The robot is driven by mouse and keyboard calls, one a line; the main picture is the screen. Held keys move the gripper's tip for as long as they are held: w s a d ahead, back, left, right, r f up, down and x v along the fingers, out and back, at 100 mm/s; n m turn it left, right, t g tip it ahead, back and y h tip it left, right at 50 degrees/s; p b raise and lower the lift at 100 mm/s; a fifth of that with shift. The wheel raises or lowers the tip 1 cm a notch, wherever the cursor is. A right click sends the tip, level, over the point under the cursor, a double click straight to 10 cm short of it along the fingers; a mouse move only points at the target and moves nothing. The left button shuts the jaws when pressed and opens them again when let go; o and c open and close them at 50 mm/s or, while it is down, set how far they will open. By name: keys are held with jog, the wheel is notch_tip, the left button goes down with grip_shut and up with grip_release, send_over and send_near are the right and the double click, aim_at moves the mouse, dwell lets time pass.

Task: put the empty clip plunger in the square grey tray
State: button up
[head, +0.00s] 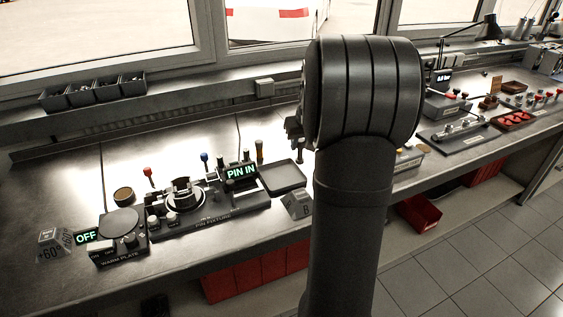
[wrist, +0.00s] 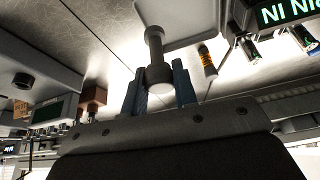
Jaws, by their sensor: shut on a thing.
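The clip plunger (wrist: 154,45), a grey rod with a knobbed end, is between the blue fingers of my gripper (wrist: 159,82) in the wrist view. The gripper is shut on it. Whether a clip is on the plunger cannot be told. The square grey tray (wrist: 200,8) shows at the top of the wrist view, close to the plunger's far end. In the head view the tray (head: 283,178) lies on the bench right of the pin fixture and looks empty. My gripper (head: 294,128) is partly hidden by my arm there, above and beside the tray.
The pin fixture (head: 210,212), with a lit "PIN IN" display (head: 241,173), stands left of the tray. A grey block marked B (head: 297,205) sits in front of the tray. The warm plate (head: 119,222) is farther left.

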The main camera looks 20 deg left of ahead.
jog(key=shift+w+a+f, duration=0.1)
jog(key=shift+a+f, duration=0.95)
jog(key=shift+f, duration=0.25)
jog(key=shift+w+a+f, duration=0.1)
jog(key=shift+a+f, duration=0.95)
jog(key=shift+f, duration=0.2)
jog(key=shift+w+a+f, duration=0.1)
jog(key=shift+a+f, duration=0.95)
jog(key=shift+f, duration=0.25)
jog(key=shift+f, duration=0.15)
jog(key=o, duration=1)
jog(key=v, duration=1.2)
